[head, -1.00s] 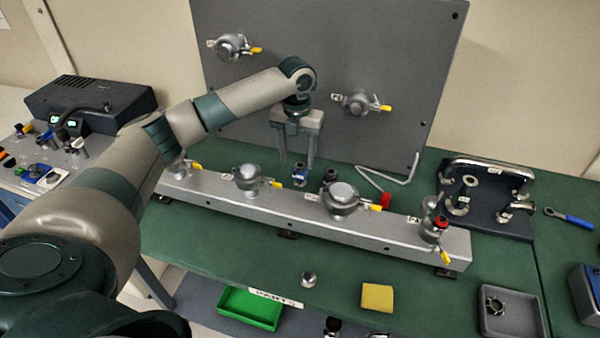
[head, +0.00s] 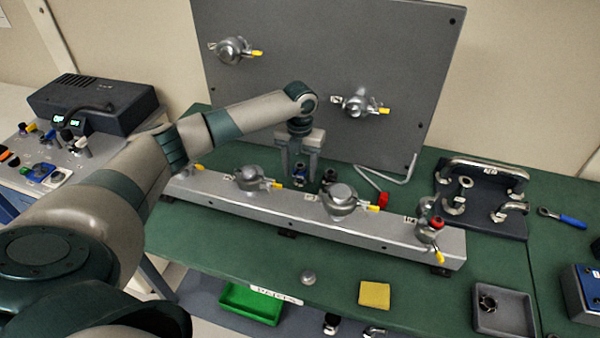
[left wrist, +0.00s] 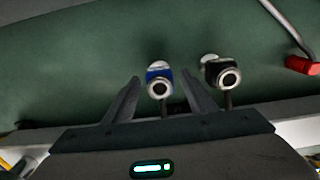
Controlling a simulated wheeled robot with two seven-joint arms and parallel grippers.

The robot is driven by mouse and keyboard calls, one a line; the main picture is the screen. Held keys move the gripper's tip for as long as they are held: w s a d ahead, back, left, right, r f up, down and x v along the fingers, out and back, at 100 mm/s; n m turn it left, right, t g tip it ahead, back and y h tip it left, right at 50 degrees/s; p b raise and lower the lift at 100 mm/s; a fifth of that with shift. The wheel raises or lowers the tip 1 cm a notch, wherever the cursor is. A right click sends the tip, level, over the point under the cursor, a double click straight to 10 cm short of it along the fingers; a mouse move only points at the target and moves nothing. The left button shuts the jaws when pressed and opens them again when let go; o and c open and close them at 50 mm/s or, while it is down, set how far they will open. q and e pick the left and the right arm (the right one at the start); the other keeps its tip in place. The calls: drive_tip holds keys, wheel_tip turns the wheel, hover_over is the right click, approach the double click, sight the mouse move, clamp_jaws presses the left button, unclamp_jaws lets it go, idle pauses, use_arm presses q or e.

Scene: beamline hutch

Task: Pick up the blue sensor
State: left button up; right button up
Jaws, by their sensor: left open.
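The blue sensor (head: 299,172) stands behind the long metal rail, with a blue band and a silver ring end. It also shows in the left wrist view (left wrist: 158,82), between the two fingers. My left gripper (head: 298,180) points down over it, open, with one finger on each side; I cannot tell whether the fingers touch it. A similar black sensor (left wrist: 222,74) stands just right of the right finger in the wrist view, and also shows in the head view (head: 329,176). My right gripper is not in view.
The metal rail (head: 385,226) with several valves runs in front of the gripper. A grey upright panel (head: 300,60) stands behind. A bent rod with a red end (head: 383,199) lies to the right. A yellow block (head: 374,295) lies on the front green tabletop.

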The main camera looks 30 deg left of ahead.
use_arm(q)
drive_tip(key=c, duration=1.3)
drive_tip(key=shift+r, duration=0.15)
drive_tip(key=shift+r+b, duration=0.5)
wheel_tip(320, 180, up, 2)
drive_tip(key=shift+w+r+b, duration=0.1)
drive_tip(key=shift+b, duration=0.55)
drive_tip(key=shift+d+r+b, duration=0.7)
drive_tip(key=shift+d+r, duration=0.55)
drive_tip(key=shift+d, duration=0.7)
drive_tip(key=shift+d+r+b, duration=0.65)
drive_tip(key=shift+d+r, duration=0.65)
drive_tip(key=shift+d, duration=0.65)
drive_tip(key=shift+d+r+b, duration=0.7)
drive_tip(key=shift+d+r, duration=0.55)
drive_tip(key=shift+d, duration=0.7)
